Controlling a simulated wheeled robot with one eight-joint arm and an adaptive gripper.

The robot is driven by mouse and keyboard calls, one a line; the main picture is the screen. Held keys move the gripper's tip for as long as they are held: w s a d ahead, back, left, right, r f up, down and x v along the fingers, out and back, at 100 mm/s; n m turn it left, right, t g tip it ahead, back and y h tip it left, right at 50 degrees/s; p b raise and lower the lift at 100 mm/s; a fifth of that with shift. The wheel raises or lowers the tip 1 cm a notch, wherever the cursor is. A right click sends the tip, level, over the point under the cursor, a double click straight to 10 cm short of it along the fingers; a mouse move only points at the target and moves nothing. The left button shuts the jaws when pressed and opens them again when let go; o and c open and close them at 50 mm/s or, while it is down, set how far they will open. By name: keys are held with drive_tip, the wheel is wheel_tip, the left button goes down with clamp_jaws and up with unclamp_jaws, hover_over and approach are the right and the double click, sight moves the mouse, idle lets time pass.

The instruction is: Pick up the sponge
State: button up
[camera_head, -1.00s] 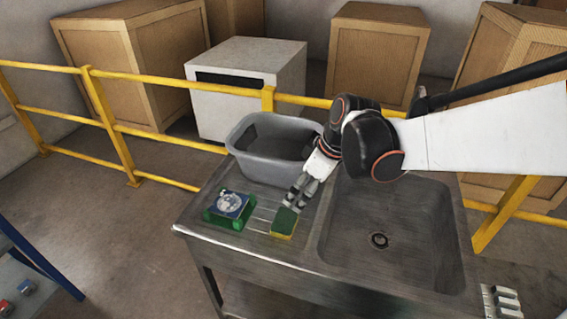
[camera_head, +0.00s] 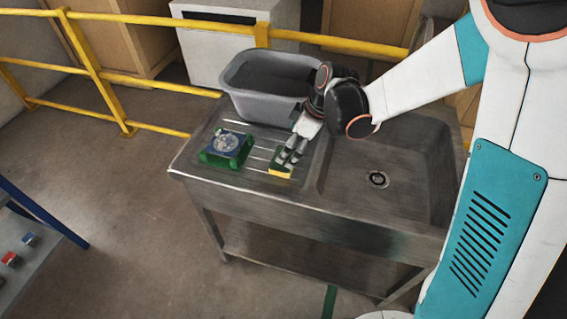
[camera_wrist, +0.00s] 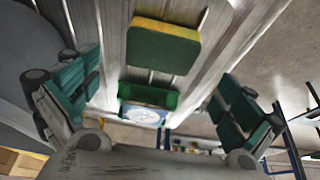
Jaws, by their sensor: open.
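The sponge (camera_head: 280,173), green on top with a yellow layer, lies on the ribbed drainboard of the metal sink unit, left of the basin. My gripper (camera_head: 291,157) is right at the sponge in the head view, with its fingers overlapping its far right part. In the wrist view, the sponge (camera_wrist: 163,49) lies ahead of my open gripper (camera_wrist: 162,85), across the space between the two spread fingers. Nothing is held. I cannot tell whether the fingers touch the sponge.
A green holder with a blue-and-white top (camera_head: 227,146) stands left of the sponge on the drainboard. A grey plastic tub (camera_head: 262,107) stands behind. The empty sink basin (camera_head: 405,165) is to the right. A yellow railing (camera_head: 150,84) runs behind the unit.

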sight(275, 168)
drive_tip(key=shift+b+x, duration=1.25)
drive_tip(key=shift+x, duration=1.45)
drive_tip(key=shift+d, duration=0.15)
drive_tip(key=c, duration=0.7)
